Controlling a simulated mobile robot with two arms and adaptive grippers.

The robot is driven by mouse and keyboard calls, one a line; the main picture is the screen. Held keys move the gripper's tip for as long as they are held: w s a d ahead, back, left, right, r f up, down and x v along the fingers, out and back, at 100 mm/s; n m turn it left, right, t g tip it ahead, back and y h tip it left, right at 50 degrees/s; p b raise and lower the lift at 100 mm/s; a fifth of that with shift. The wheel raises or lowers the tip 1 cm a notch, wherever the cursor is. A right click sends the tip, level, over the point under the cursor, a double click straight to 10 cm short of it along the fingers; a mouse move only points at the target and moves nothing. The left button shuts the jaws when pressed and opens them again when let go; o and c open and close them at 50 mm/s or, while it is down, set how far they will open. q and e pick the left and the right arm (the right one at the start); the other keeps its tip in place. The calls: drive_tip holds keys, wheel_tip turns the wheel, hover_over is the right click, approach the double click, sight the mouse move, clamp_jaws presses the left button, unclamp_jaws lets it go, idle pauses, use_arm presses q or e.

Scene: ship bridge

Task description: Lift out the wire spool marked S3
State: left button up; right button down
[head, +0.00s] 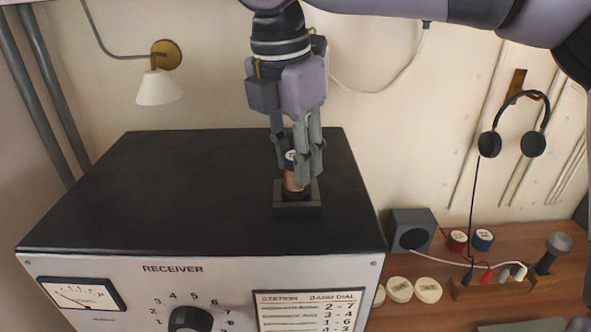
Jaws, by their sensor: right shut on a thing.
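My right gripper (297,160) points down over the receiver's top and is shut on a copper-coloured wire spool (292,182) with a pale top. The fingers hide much of the spool, and I cannot read its marking. The spool's lower end is at a small dark square holder (297,211) on the black top of the receiver (180,190). I cannot tell whether it is still seated in the holder or just clear of it. My left gripper is not in view.
Headphones (534,144) and a lamp (158,88) hang on the wall. The receiver's top is otherwise clear.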

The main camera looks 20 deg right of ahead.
wheel_tip(320, 180, up, 9)
drive_tip(key=shift+f+b, duration=0.2)
drive_tip(key=shift+b, duration=0.6)
wheel_tip(320, 180, up, 10)
drive_tip(key=p, duration=0.3)
drive_tip(key=shift+f, duration=0.25)
drive_tip(key=shift+f, duration=0.1)
